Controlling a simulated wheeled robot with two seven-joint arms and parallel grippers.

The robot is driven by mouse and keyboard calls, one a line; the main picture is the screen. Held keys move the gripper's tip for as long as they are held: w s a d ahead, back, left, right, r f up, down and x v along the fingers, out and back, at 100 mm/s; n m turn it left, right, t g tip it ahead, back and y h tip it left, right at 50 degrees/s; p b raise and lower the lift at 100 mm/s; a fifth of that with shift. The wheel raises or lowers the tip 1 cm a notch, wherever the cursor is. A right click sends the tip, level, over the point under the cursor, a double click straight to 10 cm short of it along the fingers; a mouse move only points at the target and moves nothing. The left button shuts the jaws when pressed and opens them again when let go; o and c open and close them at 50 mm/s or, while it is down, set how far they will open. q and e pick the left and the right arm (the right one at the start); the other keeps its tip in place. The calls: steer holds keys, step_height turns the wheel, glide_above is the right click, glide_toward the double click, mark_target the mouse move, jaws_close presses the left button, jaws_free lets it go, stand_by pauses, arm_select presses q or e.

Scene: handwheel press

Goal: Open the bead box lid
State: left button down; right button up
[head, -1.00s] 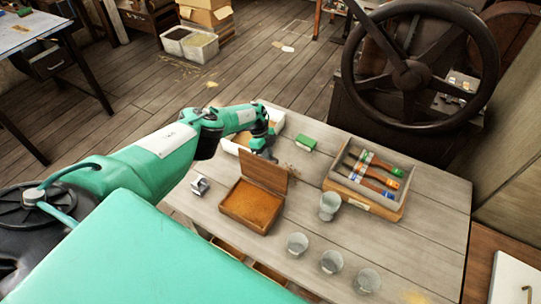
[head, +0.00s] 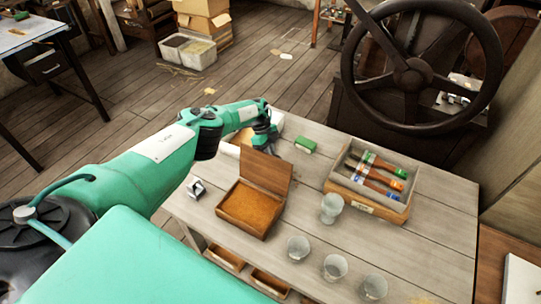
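The bead box (head: 250,207) is a small wooden box on the table, filled with orange-brown beads. Its lid (head: 266,172) stands raised, tilted up from the back edge. My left gripper (head: 264,146) is just behind the top of the lid, at the end of the green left arm. Its fingers are small and partly hidden, so I cannot tell whether they are open or touch the lid. My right gripper is not in view.
A white tray (head: 231,150) lies behind the lid, partly hidden by my arm. A green block (head: 305,146), a small metal piece (head: 196,188), a brush tray (head: 337,183) and several clear cups (head: 331,208) stand on the table. A handwheel press (head: 414,77) stands behind.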

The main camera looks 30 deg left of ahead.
arm_select(q)
steer(key=shift+d+r, duration=0.1)
steer(key=c, duration=1.8)
jaws_free()
steer(key=shift+w+a+r, duration=0.1)
steer(key=shift+a+r, duration=0.1)
steer(key=shift+r, duration=0.3)
steer(key=v, duration=1.2)
steer(key=shift+w+a+r, duration=0.1)
steer(key=shift+r, duration=0.25)
steer(key=shift+f, duration=0.1)
